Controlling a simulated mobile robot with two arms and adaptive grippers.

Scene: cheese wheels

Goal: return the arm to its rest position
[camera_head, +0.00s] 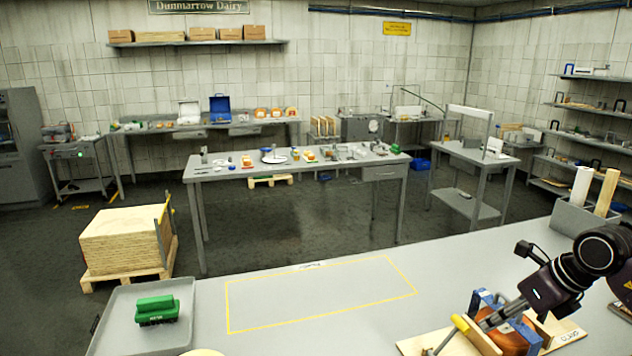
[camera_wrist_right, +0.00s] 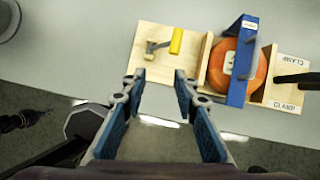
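My right arm comes in from the right in the head view, and its gripper (camera_head: 503,313) hangs over the front right of the near table. In the right wrist view its two blue-padded fingers (camera_wrist_right: 158,84) stand apart with nothing between them. Ahead of them is a wooden clamp board (camera_wrist_right: 150,68) with a yellow-handled lever (camera_wrist_right: 176,41). An orange cheese wheel (camera_wrist_right: 217,62) sits between wooden blocks under a blue frame (camera_wrist_right: 243,68). In the head view the arm partly hides the wheel (camera_head: 507,342). My left gripper is not in view.
A grey tray (camera_head: 184,312) with a green block (camera_head: 157,311) stands at the near table's left. A yellow-outlined area (camera_head: 320,293) in the middle is empty. A cluttered workbench (camera_head: 300,168) stands beyond.

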